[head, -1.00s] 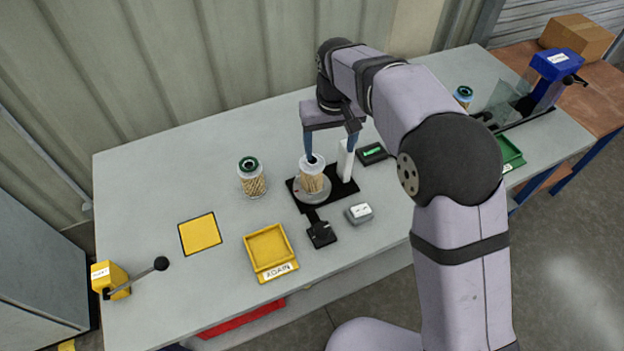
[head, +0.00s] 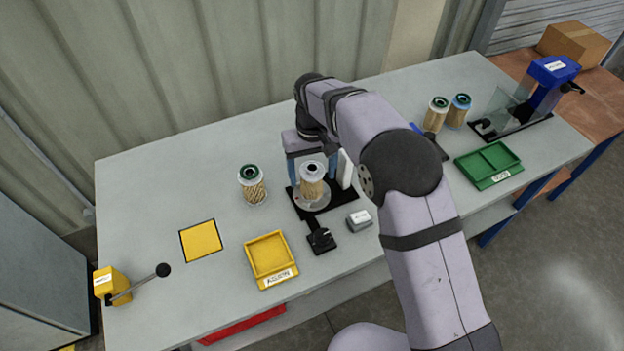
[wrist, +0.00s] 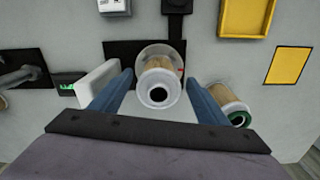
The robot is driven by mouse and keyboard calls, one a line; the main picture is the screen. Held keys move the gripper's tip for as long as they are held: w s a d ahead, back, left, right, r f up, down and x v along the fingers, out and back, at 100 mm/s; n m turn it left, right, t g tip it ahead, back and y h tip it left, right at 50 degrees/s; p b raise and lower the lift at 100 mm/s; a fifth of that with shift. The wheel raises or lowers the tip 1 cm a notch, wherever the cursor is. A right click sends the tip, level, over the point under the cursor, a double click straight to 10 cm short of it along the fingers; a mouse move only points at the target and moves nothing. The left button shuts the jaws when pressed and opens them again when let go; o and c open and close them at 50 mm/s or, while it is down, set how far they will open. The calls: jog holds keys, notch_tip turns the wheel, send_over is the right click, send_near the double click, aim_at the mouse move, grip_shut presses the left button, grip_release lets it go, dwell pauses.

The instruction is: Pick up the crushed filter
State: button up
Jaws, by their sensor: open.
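A filter cartridge with tan pleats and a pale cap with a dark hole (head: 312,181) stands upright on the round plate of a black fixture (head: 321,238). In the wrist view this filter (wrist: 158,88) lies between my two blue fingers. My gripper (wrist: 157,82) is open, with a visible gap on each side of the filter. In the head view my gripper (head: 316,163) is partly hidden behind my arm and the filter. A second, green-topped filter (head: 252,184) stands on the table to the left; it also shows in the wrist view (wrist: 233,108). I cannot tell clearly which one is crushed.
A white upright block (head: 345,168) stands close to my right finger. A yellow tray (head: 270,256), yellow square (head: 201,240) and yellow lever box (head: 110,285) are left. Two filters (head: 437,115) (head: 458,110), a green tray (head: 488,164) and a blue press (head: 548,80) are right.

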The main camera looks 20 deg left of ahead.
jog(key=shift+w+f+p, duration=0.1)
jog(key=shift+f+p, duration=1.3)
jog(key=shift+f, duration=1.2)
jog(key=c, duration=1.1)
